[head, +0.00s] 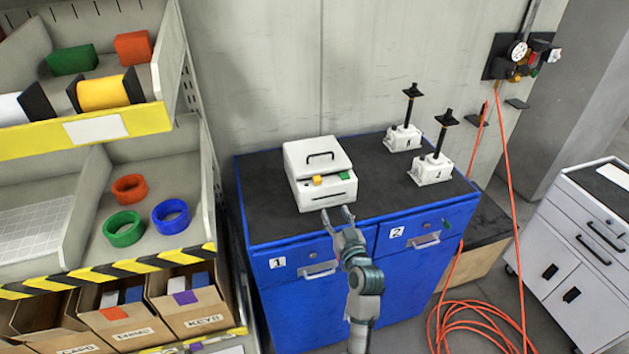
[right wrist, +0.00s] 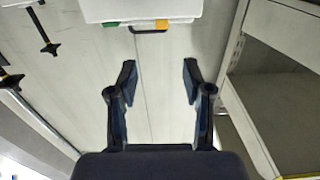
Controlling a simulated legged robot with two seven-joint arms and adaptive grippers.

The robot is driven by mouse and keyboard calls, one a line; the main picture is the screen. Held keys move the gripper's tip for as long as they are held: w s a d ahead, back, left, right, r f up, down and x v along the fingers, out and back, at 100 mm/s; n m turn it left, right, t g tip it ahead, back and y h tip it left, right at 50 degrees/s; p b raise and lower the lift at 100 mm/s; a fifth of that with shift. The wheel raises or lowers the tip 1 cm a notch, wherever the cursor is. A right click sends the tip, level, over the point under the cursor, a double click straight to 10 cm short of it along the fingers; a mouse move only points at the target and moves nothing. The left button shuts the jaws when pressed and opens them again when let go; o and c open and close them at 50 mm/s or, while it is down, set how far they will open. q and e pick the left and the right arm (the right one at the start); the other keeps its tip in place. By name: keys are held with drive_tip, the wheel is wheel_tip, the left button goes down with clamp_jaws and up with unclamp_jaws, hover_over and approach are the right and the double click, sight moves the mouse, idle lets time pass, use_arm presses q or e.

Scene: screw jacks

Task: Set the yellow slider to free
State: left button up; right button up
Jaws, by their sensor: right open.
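A white box (head: 320,157) with a dark handle on its lid stands on the dark top of the blue cabinet. The yellow slider (head: 318,181) sits on the box's front ledge, left of a green piece (head: 344,176). In the right wrist view the yellow slider (right wrist: 162,24) and the green piece (right wrist: 111,23) show at the edge of the white box (right wrist: 150,8). My right gripper (head: 337,213) is open and empty, just in front of the box and apart from the slider. Its two spread fingers (right wrist: 160,75) show in the wrist view. My left gripper is out of view.
Two white screw jacks (head: 404,137) (head: 432,169) stand on the blue cabinet (head: 312,275), right of the box. A shelf rack (head: 205,150) with rings, spools and cardboard bins is at left. An orange hose (head: 518,240) hangs at right near a white drawer cart (head: 570,255).

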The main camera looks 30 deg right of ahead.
sight(318, 182)
drive_tip(key=p+x, duration=0.1)
drive_tip(key=x, duration=1.4)
drive_tip(key=shift+w+a+f, duration=0.15)
drive_tip(key=shift+a, duration=0.15)
clamp_jaws()
